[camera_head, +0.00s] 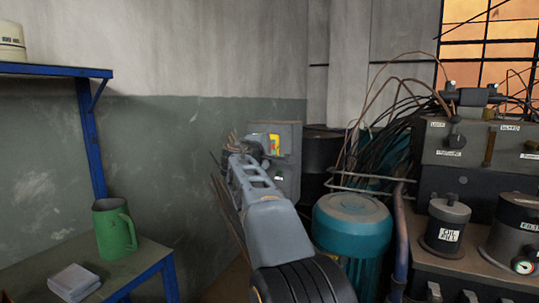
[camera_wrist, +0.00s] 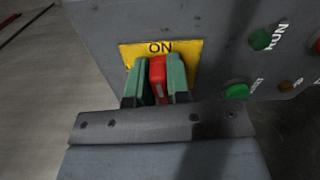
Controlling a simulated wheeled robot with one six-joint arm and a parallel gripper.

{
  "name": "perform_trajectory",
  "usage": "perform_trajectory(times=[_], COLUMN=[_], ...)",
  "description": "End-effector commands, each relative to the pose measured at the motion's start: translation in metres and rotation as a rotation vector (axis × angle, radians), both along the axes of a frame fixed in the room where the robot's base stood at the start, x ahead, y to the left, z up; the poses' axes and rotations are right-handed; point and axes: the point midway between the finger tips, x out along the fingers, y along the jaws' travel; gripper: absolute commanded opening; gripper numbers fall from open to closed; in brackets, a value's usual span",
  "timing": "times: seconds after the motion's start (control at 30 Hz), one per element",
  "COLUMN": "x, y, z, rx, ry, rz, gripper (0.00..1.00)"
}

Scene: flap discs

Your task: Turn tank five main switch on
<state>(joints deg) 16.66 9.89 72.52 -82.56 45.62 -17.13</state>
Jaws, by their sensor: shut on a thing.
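A grey switch box (camera_head: 289,150) stands ahead at the end of my arm in the head view. It fills the upper part of the wrist view (camera_wrist: 215,35). A yellow plate (camera_wrist: 190,50) on it reads ON. A red switch handle (camera_wrist: 158,78) sits in front of the plate, pointing toward the camera. My gripper (camera_wrist: 157,82) is shut on the red handle, with one green finger on each side. In the head view the gripper is at the box, and its fingertips are hard to make out. The handle's base is partly hidden by the fingers.
Green RUN button (camera_wrist: 260,40) and other small buttons lie right of the handle. In the head view, a teal motor (camera_head: 352,230) and cabled machinery (camera_head: 480,150) stand right of my arm. A blue-framed table (camera_head: 120,265) with a green mug (camera_head: 114,230) stands left.

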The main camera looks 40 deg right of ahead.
Motion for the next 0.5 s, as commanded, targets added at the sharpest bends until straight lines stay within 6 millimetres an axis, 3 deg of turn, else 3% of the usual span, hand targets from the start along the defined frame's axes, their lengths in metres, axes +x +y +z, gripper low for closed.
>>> perform_trajectory(times=[0.5], x=[0.0018], y=[0.0015], z=[-0.0031], rx=[0.063], ry=[-0.112], rz=[0.006], gripper=[0.00])
